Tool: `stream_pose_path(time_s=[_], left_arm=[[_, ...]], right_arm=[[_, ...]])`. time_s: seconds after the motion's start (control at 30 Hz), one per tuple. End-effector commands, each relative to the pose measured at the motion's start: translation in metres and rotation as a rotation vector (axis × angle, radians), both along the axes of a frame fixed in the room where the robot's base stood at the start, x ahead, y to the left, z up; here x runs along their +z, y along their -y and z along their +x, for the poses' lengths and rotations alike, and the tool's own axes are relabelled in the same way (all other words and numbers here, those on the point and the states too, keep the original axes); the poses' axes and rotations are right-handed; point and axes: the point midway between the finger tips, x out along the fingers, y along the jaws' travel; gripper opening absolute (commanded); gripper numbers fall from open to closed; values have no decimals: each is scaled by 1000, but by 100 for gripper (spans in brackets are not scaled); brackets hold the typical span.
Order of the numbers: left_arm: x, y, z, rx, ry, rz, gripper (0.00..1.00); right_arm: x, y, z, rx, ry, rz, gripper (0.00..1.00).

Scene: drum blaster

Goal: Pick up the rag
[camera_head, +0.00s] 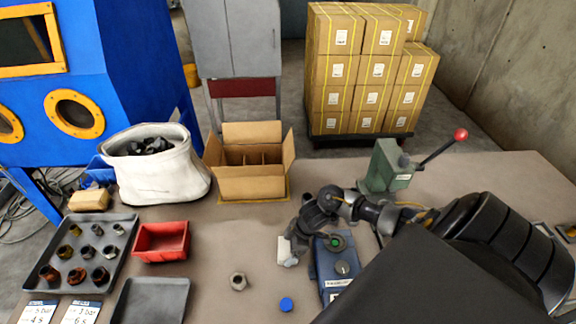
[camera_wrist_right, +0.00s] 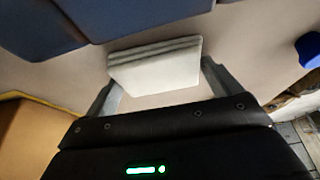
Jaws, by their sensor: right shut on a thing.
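The rag is a small white folded cloth (camera_wrist_right: 155,65) with layered edges. It sits between the two fingers of my right gripper (camera_wrist_right: 160,82), which is shut on it. In the head view the rag (camera_head: 287,252) shows as a pale patch under my right gripper (camera_head: 292,240), just left of the blue control box (camera_head: 336,268). I cannot tell whether the rag still touches the table. My left gripper is not in view.
An open cardboard box (camera_head: 250,185) with dividers stands behind the gripper, and a green lever press (camera_head: 388,168) behind to the right. A nut (camera_head: 238,281) and a blue cap (camera_head: 286,304) lie in front. A red bin (camera_head: 160,242) and a grey parts tray (camera_head: 127,226) are left.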

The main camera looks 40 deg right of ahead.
Motion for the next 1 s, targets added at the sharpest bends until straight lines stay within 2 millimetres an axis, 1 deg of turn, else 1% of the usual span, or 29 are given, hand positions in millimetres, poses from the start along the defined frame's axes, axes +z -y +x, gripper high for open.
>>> stream_pose_path(time_s=[0.17, 0.27, 0.33, 0.53, 0.6, 0.7, 0.8, 0.9, 1.0], left_arm=[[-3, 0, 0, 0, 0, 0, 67], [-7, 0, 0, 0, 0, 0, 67], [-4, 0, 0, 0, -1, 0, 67], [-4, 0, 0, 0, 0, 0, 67], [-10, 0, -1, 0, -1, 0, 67], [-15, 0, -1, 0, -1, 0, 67], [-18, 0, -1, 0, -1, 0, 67], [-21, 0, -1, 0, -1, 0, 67], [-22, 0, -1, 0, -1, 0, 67]], right_arm=[[12, 0, 1, 2, 4, -1, 68], [29, 1, 2, 3, 8, -3, 68], [44, 4, -11, 4, 4, -5, 68], [91, 11, -51, 7, 3, -6, 68], [95, 14, -71, 6, -2, -6, 68], [106, 19, -95, 6, -3, -8, 68], [115, 22, -114, 5, -3, -5, 68], [121, 24, -125, 2, -3, -3, 68], [125, 25, -132, 1, -2, -3, 68]])
